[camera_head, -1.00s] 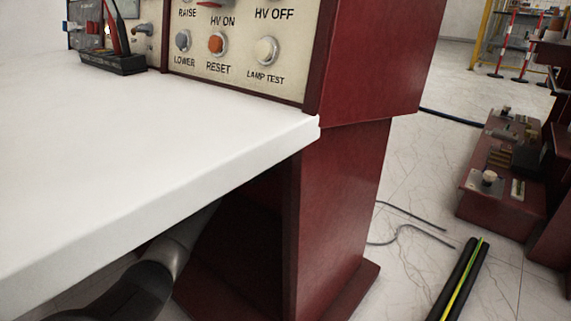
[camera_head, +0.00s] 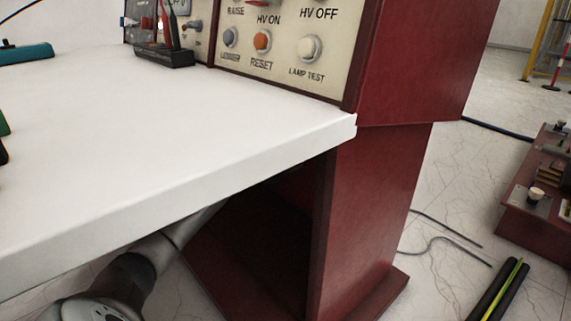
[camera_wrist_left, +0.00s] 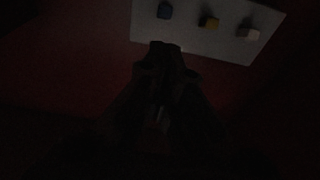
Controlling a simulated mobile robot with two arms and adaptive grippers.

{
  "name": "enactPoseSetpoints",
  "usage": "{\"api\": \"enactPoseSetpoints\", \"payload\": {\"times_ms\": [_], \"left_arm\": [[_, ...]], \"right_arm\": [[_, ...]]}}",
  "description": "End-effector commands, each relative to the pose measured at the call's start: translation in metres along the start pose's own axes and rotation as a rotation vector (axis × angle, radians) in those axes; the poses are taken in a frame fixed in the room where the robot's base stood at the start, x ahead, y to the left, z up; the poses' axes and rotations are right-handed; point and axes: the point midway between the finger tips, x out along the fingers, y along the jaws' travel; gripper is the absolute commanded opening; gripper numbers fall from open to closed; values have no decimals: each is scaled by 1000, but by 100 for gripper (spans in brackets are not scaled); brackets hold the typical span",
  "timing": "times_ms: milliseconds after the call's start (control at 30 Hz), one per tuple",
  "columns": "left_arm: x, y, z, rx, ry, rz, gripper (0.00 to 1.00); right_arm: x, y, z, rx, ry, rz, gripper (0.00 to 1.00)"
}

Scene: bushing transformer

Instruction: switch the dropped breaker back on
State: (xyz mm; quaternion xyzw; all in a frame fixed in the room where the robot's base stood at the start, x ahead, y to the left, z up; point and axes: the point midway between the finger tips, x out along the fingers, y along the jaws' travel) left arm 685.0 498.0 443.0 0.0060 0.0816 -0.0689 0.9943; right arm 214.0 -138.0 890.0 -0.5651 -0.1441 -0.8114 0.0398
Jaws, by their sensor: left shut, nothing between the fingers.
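In the dark left wrist view, a pale panel (camera_wrist_left: 220,42) is set on a dark red surface. I cannot tell which is the breaker, or whether any is dropped. My left gripper (camera_wrist_left: 165,50) is shut and empty, its tips just at the panel's lower edge in the picture, below the blue one. I cannot tell whether they touch. In the head view my left arm reaches under the white tabletop, and its gripper is hidden there. My right gripper is not in view.
The white tabletop (camera_head: 170,130) overhangs my left arm. The red console (camera_head: 375,210) stands beside it, with its button panel (camera_head: 285,50) above. A small black stand (camera_head: 165,58) with probes sits on the table. Cables (camera_head: 505,290) lie on the floor at right.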

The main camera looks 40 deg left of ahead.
Motion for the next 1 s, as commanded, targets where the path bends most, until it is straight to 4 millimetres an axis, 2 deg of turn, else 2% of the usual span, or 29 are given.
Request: {"api": "enactPoseSetpoints", "payload": {"times_ms": [200,400,1000], "left_arm": [[-29,-1,-1,1,2,-1,0],[-44,-2,0,1,0,-1,0],[-48,-2,1,0,-1,-2,0]], "right_arm": [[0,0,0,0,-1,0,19],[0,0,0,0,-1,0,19],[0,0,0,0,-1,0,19]]}}
